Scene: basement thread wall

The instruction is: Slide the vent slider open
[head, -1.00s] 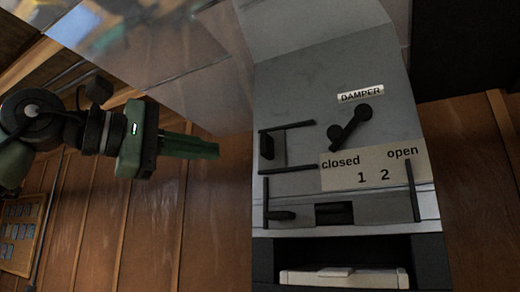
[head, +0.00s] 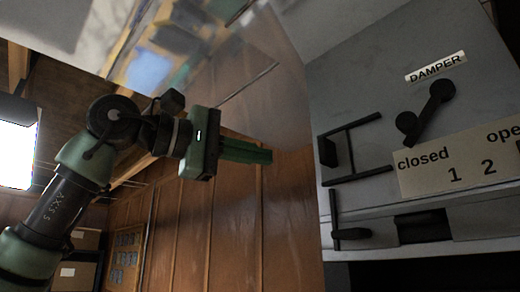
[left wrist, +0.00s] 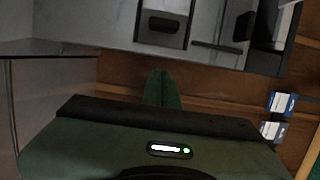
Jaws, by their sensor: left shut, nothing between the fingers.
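A grey panel (head: 365,90) fills the right of the head view. On it, a black knob (head: 328,152) sits at the left end between two black rails. Lower, a black handle (head: 351,234) is at the left beside an upright black bar, below the word "closed" on a label plate (head: 430,172). I cannot tell which of these is the vent slider. My left gripper (head: 270,156) is shut and empty, left of the panel and apart from it. In the left wrist view its fingers (left wrist: 162,75) are together below the panel. My right gripper is not in view.
A black damper lever (head: 425,112) is under the "DAMPER" label (head: 436,67). A dark slot (head: 423,228) is right of the lower handle. A wooden wall (head: 230,220) is behind my gripper.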

